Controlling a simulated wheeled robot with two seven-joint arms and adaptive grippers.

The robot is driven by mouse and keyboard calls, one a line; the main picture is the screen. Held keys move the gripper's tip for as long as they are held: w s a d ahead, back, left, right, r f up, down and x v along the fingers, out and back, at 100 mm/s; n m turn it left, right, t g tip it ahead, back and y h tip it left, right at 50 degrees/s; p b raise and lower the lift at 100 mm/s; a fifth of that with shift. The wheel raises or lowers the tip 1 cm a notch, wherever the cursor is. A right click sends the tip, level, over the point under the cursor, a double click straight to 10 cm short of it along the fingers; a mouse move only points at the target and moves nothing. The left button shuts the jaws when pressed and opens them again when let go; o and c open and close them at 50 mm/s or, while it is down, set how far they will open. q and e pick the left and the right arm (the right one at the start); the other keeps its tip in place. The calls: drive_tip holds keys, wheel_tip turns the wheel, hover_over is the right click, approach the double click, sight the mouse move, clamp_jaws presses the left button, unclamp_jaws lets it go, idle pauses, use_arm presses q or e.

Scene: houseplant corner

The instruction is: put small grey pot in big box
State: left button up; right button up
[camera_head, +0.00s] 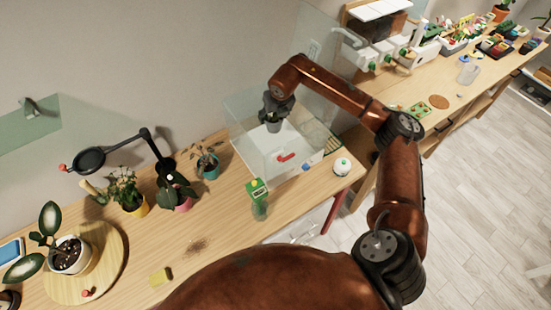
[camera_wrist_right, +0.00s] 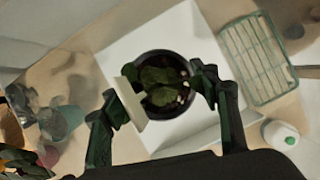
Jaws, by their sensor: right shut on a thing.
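My right gripper (camera_head: 275,104) is shut on the small grey pot (camera_head: 273,126) at the back of the table. In the right wrist view the pot (camera_wrist_right: 147,62) shows from above as a dark round rim with green leaves and pale specks inside, between the two fingers (camera_wrist_right: 165,92). The big box (camera_head: 240,143) looks clear-walled with a white floor. The pot hangs upright over the white area, which also shows in the wrist view (camera_wrist_right: 125,50). I cannot tell how far the pot is above the floor. My left gripper is not in view.
A red item (camera_head: 285,158) lies in the box area. A green wire rack (camera_wrist_right: 258,60) is beside the white area. Potted plants (camera_head: 130,193) and a black lamp (camera_head: 90,160) stand left.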

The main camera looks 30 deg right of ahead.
sight(274, 119)
wheel_tip(274, 119, down, 4)
drive_tip(key=shift+w+r+b, duration=0.15)
drive_tip(key=shift+r+b, duration=0.1)
drive_tip(key=shift+b, duration=0.65)
wheel_tip(274, 119, down, 10)
drive_tip(key=shift+r+p, duration=0.1)
drive_tip(key=shift+p, duration=0.4)
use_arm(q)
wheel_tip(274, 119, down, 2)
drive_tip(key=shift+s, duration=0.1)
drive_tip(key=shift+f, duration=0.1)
use_arm(e)
drive_tip(key=o, duration=0.9)
drive_tip(key=shift+f, duration=0.2)
drive_tip(key=shift+c, duration=0.2)
drive_tip(key=o, duration=0.4)
drive_tip(key=shift+o, duration=0.2)
